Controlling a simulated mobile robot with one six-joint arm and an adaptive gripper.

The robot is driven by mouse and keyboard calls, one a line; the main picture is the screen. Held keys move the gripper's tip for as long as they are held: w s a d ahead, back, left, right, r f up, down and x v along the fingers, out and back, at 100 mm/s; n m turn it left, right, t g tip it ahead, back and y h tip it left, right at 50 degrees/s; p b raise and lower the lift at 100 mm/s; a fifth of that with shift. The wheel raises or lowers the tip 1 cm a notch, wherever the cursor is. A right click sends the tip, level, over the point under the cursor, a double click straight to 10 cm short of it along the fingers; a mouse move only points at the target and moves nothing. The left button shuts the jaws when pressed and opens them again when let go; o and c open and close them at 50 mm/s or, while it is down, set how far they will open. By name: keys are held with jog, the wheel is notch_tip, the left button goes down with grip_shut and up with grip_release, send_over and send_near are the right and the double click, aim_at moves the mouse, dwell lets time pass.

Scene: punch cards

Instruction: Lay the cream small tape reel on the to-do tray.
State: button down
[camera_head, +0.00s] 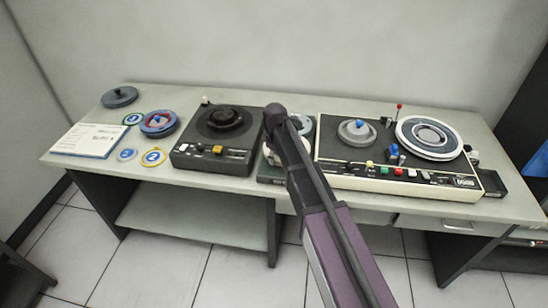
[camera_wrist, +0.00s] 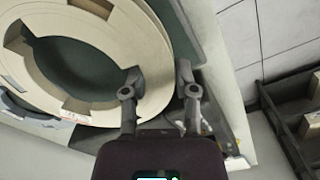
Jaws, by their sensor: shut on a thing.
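The cream small tape reel (camera_wrist: 100,103) fills the left of the wrist view, with its ring and dark openings seen close up. My gripper (camera_wrist: 160,88) is shut on the reel's rim, one finger on each side of it. In the head view my arm hides most of the reel, and only a pale part (camera_head: 270,156) shows beside it. A dark grey-green tray (camera_head: 268,178) lies between the two tape machines, largely hidden by my arm. I cannot tell whether the reel touches the tray.
A black tape deck (camera_head: 185,160) stands left of the tray, and a wide cream-edged machine (camera_head: 335,181) stands right. A grey-blue reel (camera_head: 307,121) shows behind my arm. Several reels and round tags, with a white card (camera_head: 88,139), lie at the table's left end.

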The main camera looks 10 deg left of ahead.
aim_at(275, 171)
jog(key=shift+f+b, duration=0.85)
jog(key=shift+f, duration=0.3)
jog(key=shift+f+b, duration=1.2)
jog(key=shift+b, duration=0.05)
dwell(1.7)
jog(key=shift+c, duration=1.5)
grip_release()
jog(key=c, duration=0.4)
jog(key=shift+r, duration=0.1)
jog(key=shift+r+p, duration=4.4)
jog(key=shift+p, duration=0.1)
